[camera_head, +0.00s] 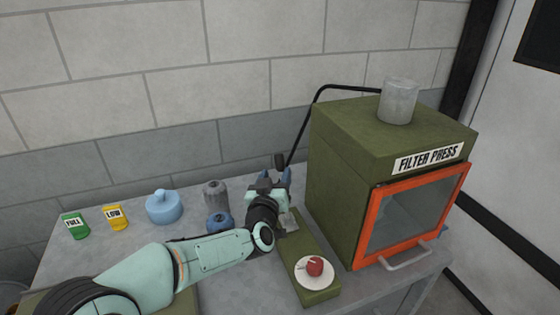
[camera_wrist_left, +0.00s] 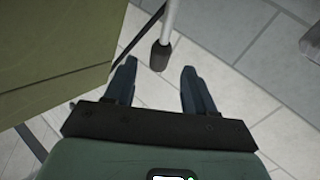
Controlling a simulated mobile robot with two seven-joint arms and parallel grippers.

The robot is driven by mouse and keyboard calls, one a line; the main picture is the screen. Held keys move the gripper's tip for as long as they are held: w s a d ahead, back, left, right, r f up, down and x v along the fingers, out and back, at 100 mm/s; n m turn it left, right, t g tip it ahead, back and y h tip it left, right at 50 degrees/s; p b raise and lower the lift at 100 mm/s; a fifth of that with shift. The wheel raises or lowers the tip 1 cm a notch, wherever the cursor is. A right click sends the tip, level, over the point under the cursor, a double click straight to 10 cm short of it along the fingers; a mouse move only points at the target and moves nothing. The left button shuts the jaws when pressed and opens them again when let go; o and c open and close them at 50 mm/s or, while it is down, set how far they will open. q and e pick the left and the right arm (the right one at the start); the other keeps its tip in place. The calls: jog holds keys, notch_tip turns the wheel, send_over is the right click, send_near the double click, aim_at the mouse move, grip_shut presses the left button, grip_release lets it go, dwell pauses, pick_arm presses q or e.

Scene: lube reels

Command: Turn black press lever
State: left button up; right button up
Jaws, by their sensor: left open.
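The black press lever (camera_head: 303,122) is a bent rod that runs from the top of the green filter press (camera_head: 338,170) and slopes down at its left side to a dark grip (camera_head: 279,160). My left gripper (camera_head: 275,176) is open just below the grip, in front of the wall. In the left wrist view the dark grip (camera_wrist_left: 161,56) lies in line with the gap between the two open fingers of my left gripper (camera_wrist_left: 158,70). Both fingers look apart from it. How deep the grip sits between them is hard to tell. My right gripper is out of view.
The press has an orange-framed glass door (camera_head: 414,215) and a grey cylinder (camera_head: 398,101) on top. A green block with a white dial and red knob (camera_head: 315,267) is in front. A blue pot (camera_head: 164,207), yellow can (camera_head: 117,217) and green can (camera_head: 75,226) stand left.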

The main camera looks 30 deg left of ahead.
aim_at(279, 166)
pick_arm(q)
jog(key=p+x, duration=0.1)
jog(key=x, duration=0.5)
jog(key=shift+w+a, duration=0.15)
jog(key=shift+w, duration=0.15)
grip_shut()
